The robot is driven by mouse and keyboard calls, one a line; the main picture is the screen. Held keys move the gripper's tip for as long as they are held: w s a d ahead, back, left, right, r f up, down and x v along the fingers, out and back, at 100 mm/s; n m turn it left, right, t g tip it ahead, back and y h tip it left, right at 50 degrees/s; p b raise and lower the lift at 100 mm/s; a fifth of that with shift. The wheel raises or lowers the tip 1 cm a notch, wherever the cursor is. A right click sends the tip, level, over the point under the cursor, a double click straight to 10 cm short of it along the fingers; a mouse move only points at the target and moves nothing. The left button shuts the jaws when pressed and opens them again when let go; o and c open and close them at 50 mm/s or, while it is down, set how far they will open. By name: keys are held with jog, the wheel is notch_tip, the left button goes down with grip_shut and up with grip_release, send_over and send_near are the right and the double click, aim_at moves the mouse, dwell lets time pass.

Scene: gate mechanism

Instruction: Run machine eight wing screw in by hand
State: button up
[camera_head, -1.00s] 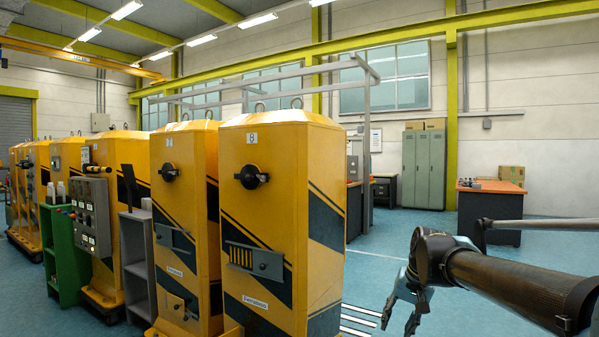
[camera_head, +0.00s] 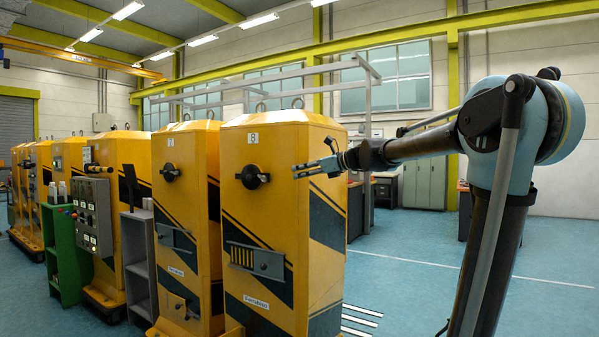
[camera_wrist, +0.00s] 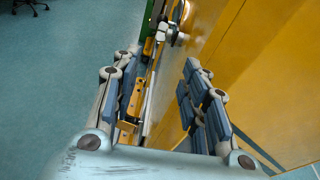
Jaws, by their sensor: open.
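Machine eight (camera_head: 285,215) is the tall yellow cabinet labelled 8. A black round fitting with a small bar (camera_head: 252,177), likely the wing screw, sits high on its front; how deep it is seated cannot be told. My gripper (camera_head: 318,167) is raised at the height of this fitting, to its right and apart from it. In the wrist view my gripper (camera_wrist: 160,95) has its two fingers spread with nothing held. Machine eight's yellow face (camera_wrist: 240,50) fills the right of that view. A small dark and pale fitting (camera_wrist: 178,38) shows beyond the fingers.
A slotted grey panel (camera_head: 256,261) is lower on machine eight. A similar yellow machine (camera_head: 185,220) stands to its left, then a grey shelf (camera_head: 138,265), a control panel (camera_head: 92,217) and a green stand (camera_head: 62,255). Blue floor (camera_head: 400,280) is open at right.

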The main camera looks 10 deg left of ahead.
jog(key=w+a+r, duration=0.1)
send_near(261, 176)
jog(key=shift+m, duration=0.4)
jog(key=x, duration=0.4)
jog(key=shift+w+a+f, duration=0.15)
jog(key=shift+a, duration=0.05)
jog(key=shift+w+a, duration=0.2)
jog(key=shift+a, duration=0.35)
jog(key=x, duration=0.2)
jog(key=shift+w+a+f, duration=0.15)
jog(key=shift+a+f, duration=0.1)
jog(key=shift+r, duration=0.1)
jog(key=shift+d, duration=0.15)
jog(key=c, duration=0.9)
jog(key=o, duration=0.9)
jog(key=shift+d, duration=0.1)
